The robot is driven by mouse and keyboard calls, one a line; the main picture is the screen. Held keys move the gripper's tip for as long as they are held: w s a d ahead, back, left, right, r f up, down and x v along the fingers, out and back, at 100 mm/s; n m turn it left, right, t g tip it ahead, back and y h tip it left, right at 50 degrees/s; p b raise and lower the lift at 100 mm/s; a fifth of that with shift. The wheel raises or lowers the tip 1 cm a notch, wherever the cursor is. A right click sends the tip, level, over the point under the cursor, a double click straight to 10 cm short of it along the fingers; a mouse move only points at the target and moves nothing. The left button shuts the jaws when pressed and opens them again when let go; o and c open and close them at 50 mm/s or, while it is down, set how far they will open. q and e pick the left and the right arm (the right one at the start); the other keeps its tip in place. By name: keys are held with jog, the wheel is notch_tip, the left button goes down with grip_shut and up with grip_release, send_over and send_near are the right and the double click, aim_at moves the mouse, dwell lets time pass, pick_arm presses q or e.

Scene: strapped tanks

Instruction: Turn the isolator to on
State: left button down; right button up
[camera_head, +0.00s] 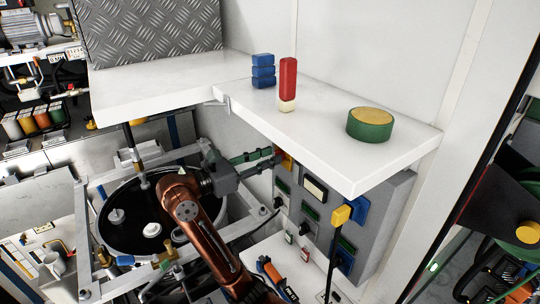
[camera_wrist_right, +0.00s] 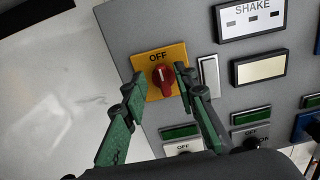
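The isolator is a red rotary knob (camera_wrist_right: 162,76) on a yellow plate (camera_wrist_right: 177,51) on a grey panel. Its pale mark points up, towards the word OFF; the lower plate is partly hidden. In the head view, a bit of the yellow plate (camera_head: 287,160) shows just beyond my right gripper (camera_head: 273,158). In the right wrist view, my right gripper (camera_wrist_right: 160,77) is open, with one green finger on each side of the knob. I cannot tell whether the fingers touch it. My left gripper is not in view.
The grey panel (camera_head: 375,215) hangs under a white shelf (camera_head: 205,95), whose edge is close above my right gripper. Other switches and labels, including a SHAKE plate (camera_wrist_right: 250,17), sit beside the isolator. A black round tank (camera_head: 120,235) in a metal frame stands left of my arm.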

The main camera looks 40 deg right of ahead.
jog(key=shift+s+d, duration=0.15)
jog(key=shift+d, duration=0.3)
jog(key=shift+c, duration=0.4)
grip_shut()
